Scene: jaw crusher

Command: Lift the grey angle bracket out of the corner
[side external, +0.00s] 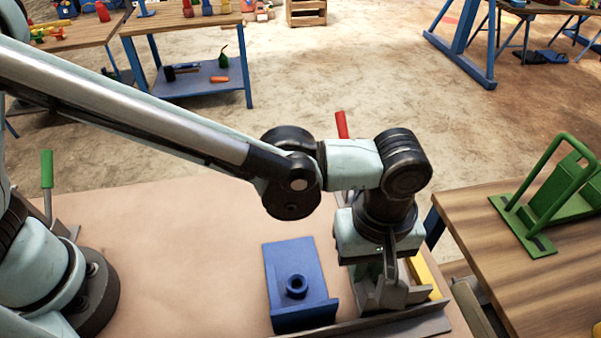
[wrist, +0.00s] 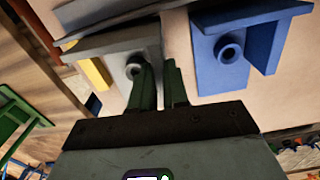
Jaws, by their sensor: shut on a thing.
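The grey angle bracket (side external: 375,297) is under my gripper at the front right of the brown work surface, beside a corner of grey rails. In the wrist view the bracket (wrist: 120,64) shows a round boss and a plate edge by my green fingers. My gripper (wrist: 160,82) points down, its fingers closed at the bracket's edge. In the side view my gripper (side external: 388,275) hides part of the bracket. I cannot tell whether the bracket touches the surface.
A blue bracket (side external: 283,262) with a round boss lies close to the left. A grey rail (side external: 395,329) runs along the front, and a yellow piece (side external: 428,275) is to the right. A wooden table (side external: 520,265) with a green frame stands right.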

